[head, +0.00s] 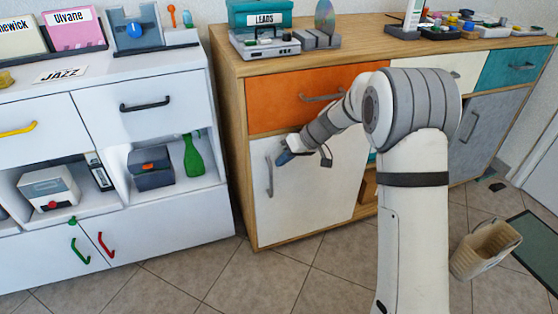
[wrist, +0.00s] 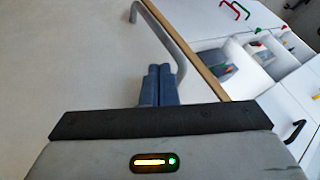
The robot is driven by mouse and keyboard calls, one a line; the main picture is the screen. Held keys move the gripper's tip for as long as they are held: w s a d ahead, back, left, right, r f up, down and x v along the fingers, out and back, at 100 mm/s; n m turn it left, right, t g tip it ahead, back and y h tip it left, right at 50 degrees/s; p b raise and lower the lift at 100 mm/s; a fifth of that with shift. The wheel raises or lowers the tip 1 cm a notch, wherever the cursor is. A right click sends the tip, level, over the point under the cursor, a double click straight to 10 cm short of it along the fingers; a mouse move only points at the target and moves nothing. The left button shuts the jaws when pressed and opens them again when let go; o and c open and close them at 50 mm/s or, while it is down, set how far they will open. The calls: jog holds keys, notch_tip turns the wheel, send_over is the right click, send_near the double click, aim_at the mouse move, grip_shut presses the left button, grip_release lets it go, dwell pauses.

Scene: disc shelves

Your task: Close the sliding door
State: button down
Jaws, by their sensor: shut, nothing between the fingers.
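The white sliding door (head: 315,195) is on the lower left front of the wooden cabinet, under an orange drawer. Its upright grey handle (head: 269,176) is near the door's left edge. An open bay (head: 369,186) shows to the right of the door, partly hidden by my arm. My gripper (head: 284,158) is shut and empty, just right of the handle's upper part. In the wrist view the shut blue-grey fingers (wrist: 158,72) point at the white door, close beside the handle (wrist: 158,32). I cannot tell whether they touch the handle or the door.
The orange drawer (head: 300,98) is just above my gripper. A grey door (head: 468,138) is on the cabinet's right. A white cabinet (head: 160,215) stands to the left across a narrow gap. A beige bin (head: 483,250) stands on the floor at right. Tiled floor in front is clear.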

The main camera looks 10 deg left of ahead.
jog(key=w+d+f+p+v, duration=0.15)
jog(key=p+v, duration=0.25)
jog(key=v, duration=0.7)
jog(key=s+d+r+m+h+p, duration=0.2)
jog(key=s+d+r+p, duration=0.2)
jog(key=s+r+p, duration=0.7)
jog(key=s+d+r+m+t+h+p, duration=0.1)
jog(key=s+d+r+m+h+p, duration=0.2)
jog(key=s+r+p, duration=0.8)
jog(key=s+d+r+m+t+h+p, duration=0.1)
jog(key=s+d+r+m+h+p, duration=0.2)
jog(key=s+d+r+p, duration=0.3)
jog(key=s+p+v, duration=0.1)
jog(key=p+v, duration=0.1)
jog(key=v, duration=0.3)
jog(key=s+p+v, duration=0.1)
jog(key=p+v, duration=0.1)
jog(key=v, duration=0.4)
jog(key=shift+s+p, duration=0.4)
